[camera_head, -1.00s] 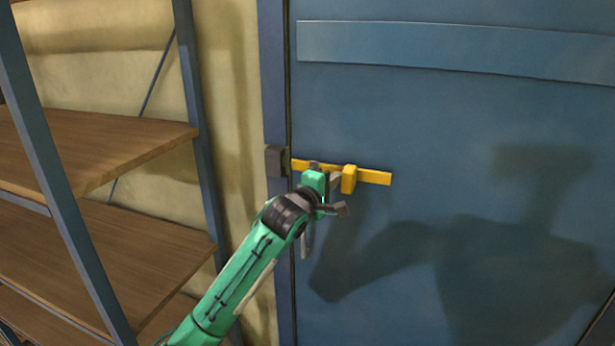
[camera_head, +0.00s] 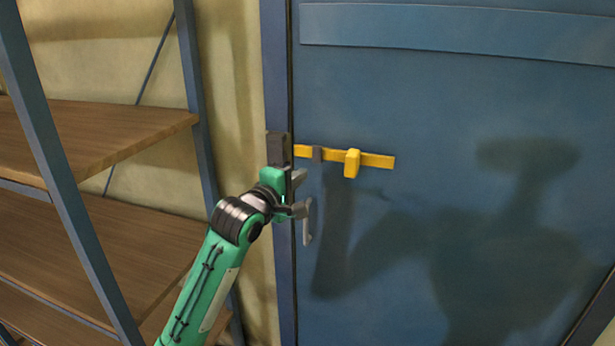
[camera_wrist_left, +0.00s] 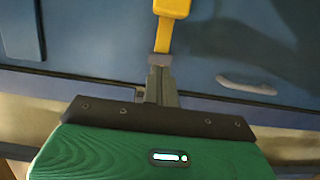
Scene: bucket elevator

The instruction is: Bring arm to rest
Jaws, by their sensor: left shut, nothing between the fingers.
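My left gripper (camera_head: 299,178) is in front of the left edge of the blue door (camera_head: 450,120), shut and empty. Its green body partly covers the door frame. The yellow bolt (camera_head: 378,161) lies across the door, up and right of the gripper, with its yellow knob (camera_head: 352,164) apart from the fingers. In the left wrist view the shut fingers (camera_wrist_left: 160,82) point toward the door, and the bolt (camera_wrist_left: 163,36) appears beyond their tips. My right gripper is not in view.
A dark block (camera_head: 277,148) sits on the frame beside the bolt's left end. A grey door handle (camera_head: 307,222) is just right of and below my gripper. A shelf rack with wooden boards (camera_head: 110,235) stands at the left. The door's right side is clear.

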